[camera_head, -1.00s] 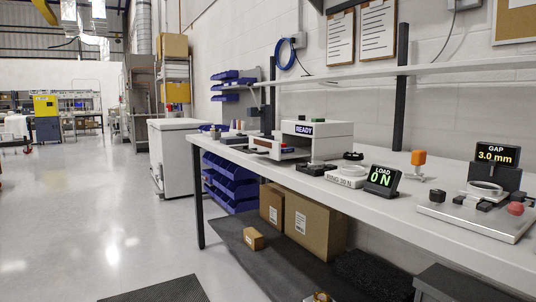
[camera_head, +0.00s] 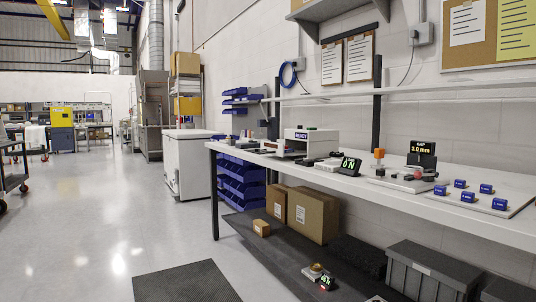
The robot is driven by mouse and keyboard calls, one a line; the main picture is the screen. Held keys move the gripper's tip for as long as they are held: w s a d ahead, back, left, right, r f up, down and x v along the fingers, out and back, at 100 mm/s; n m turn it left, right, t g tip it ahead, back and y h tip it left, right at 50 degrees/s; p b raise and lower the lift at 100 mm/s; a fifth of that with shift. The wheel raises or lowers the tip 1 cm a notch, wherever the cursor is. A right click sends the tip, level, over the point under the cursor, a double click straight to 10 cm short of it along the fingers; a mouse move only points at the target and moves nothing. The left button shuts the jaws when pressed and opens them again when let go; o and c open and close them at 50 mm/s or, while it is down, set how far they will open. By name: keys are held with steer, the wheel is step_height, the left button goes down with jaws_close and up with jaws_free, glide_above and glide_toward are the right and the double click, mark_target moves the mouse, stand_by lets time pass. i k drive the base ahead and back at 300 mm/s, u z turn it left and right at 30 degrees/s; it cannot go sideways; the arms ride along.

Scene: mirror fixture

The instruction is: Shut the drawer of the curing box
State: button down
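The curing box (camera_head: 318,139), a small white box with a blue "READY" label on its front, stands on the long white bench against the wall. A dark opening shows under the label. My gripper is not in view.
The white bench (camera_head: 440,207) also holds a "0 N" display (camera_head: 349,166), a "GAP 3.0 mm" display (camera_head: 421,153) and a plate with several blue blocks (camera_head: 468,197). Cartons (camera_head: 312,213) sit on the lower shelf. The floor (camera_head: 110,235) at left is open, with a dark mat (camera_head: 186,283).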

mark_target(267, 146)
steer(key=u, duration=0.65)
steer(key=i, duration=0.85)
steer(key=u, duration=0.5)
steer(key=i, duration=0.9)
steer(key=z, duration=1.05)
steer(key=i, duration=0.7)
steer(key=z, duration=0.75)
